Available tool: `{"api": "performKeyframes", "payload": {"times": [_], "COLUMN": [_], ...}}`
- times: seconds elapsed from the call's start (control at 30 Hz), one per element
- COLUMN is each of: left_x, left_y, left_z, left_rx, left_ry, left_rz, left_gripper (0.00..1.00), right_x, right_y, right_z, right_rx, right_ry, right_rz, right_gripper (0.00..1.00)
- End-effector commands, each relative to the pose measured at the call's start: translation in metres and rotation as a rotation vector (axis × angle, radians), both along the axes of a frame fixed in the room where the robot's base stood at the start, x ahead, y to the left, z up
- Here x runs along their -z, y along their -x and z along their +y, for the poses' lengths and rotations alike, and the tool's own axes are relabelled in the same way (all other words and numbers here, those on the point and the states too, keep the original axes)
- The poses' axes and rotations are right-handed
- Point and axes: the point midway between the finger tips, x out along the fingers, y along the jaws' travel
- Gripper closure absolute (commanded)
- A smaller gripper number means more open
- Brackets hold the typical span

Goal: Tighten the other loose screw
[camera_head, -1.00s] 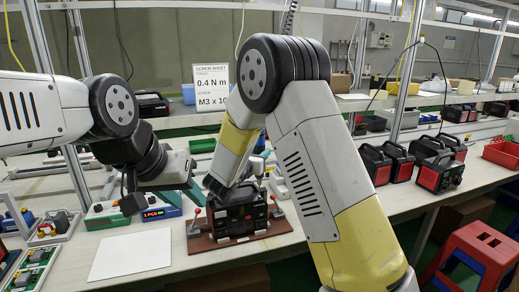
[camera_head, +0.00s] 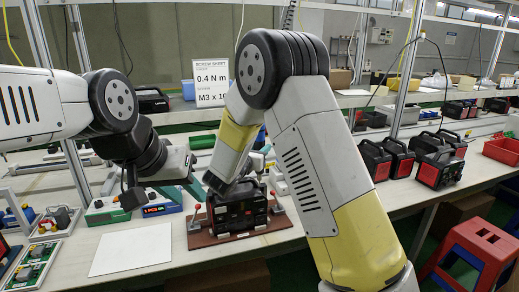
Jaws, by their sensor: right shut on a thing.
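A black device (camera_head: 238,212) with a dark front stands on a brown base board (camera_head: 250,235) between two red-knobbed levers (camera_head: 196,207). No single screw can be made out at this size. My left gripper (camera_head: 183,194) is just left of the device, with teal fingers spread apart and nothing seen between them. My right arm reaches over the device from the right, its dark wrist just above the device's left top edge. Only small teal and grey parts of my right gripper (camera_head: 264,152) show behind the arm. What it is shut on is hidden.
A screw sheet sign (camera_head: 211,84) reads 0.4 N m. A counter box (camera_head: 160,208) stands left of the board. A blank white sheet (camera_head: 130,251) lies at the front. Several black-and-red devices (camera_head: 436,168) stand at the right. A red stool (camera_head: 480,250) is beside the table.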

Motion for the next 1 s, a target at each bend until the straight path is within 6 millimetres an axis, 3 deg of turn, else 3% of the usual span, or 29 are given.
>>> {"api": "performKeyframes", "payload": {"times": [1.0], "left_x": [0.0], "left_y": [0.0], "left_z": [0.0], "left_rx": [0.0], "left_ry": [0.0], "left_rz": [0.0], "left_gripper": [0.64], "right_x": [0.019], "right_y": [0.0], "right_z": [0.0], "right_rx": [-0.001], "right_ry": [0.001], "right_rz": [0.0], "right_gripper": [1.0]}}
